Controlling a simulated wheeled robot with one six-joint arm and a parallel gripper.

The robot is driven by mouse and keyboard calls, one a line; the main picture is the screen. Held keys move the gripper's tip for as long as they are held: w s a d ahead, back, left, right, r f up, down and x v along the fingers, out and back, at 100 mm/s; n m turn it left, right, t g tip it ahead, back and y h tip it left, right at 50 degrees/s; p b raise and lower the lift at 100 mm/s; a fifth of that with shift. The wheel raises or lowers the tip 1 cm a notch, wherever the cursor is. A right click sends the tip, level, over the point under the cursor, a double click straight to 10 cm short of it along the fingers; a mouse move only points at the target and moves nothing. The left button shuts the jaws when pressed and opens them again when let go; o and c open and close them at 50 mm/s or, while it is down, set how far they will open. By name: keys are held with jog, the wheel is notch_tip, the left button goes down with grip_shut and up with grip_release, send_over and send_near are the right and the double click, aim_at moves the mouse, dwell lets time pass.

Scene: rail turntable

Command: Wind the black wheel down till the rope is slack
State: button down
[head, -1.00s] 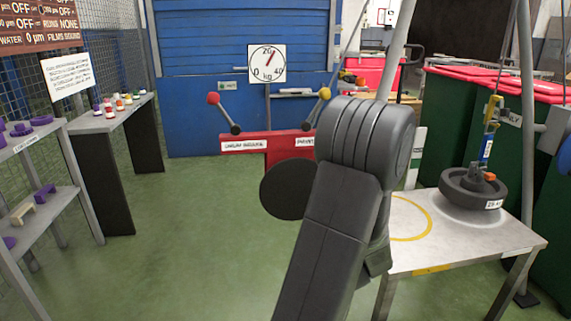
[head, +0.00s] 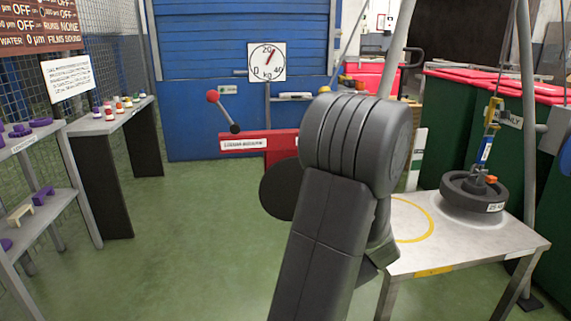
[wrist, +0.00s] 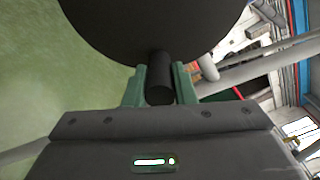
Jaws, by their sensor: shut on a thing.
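The black wheel (head: 278,192) is a dark disc, partly hidden behind my arm in the head view. It fills the top of the wrist view (wrist: 155,25). My gripper (wrist: 159,82) has its green fingers shut on the wheel's short black handle (wrist: 160,78); in the head view my arm hides it. A dark round weight (head: 462,196) is at the right, over the pale table. A hook with a yellow body (head: 491,112) hangs above it on a thin rope (head: 502,70). The rope looks straight. I cannot tell whether the weight rests fully on the table.
A dial (head: 258,55) reads slightly past 20. A red labelled stand (head: 245,145) with a red-knobbed lever (head: 222,110) is behind the wheel. The weight's table (head: 440,250) has a yellow ring. Shelves (head: 50,215) stand left; the green floor between is clear.

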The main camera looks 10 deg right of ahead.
jog(key=shift+d+r+n+b, duration=0.2)
jog(key=shift+r+n+b, duration=0.25)
jog(key=shift+n, duration=0.05)
jog(key=shift+d+r+n+b, duration=0.15)
jog(key=shift+r+n+b, duration=0.25)
jog(key=shift+r+n, duration=0.1)
jog(key=c, duration=1)
grip_release()
jog(key=shift+f, duration=0.1)
jog(key=shift+f, duration=0.1)
jog(key=shift+s, duration=0.45)
jog(key=s+b, duration=0.1)
jog(key=s, duration=0.6)
jog(key=shift+b, duration=0.4)
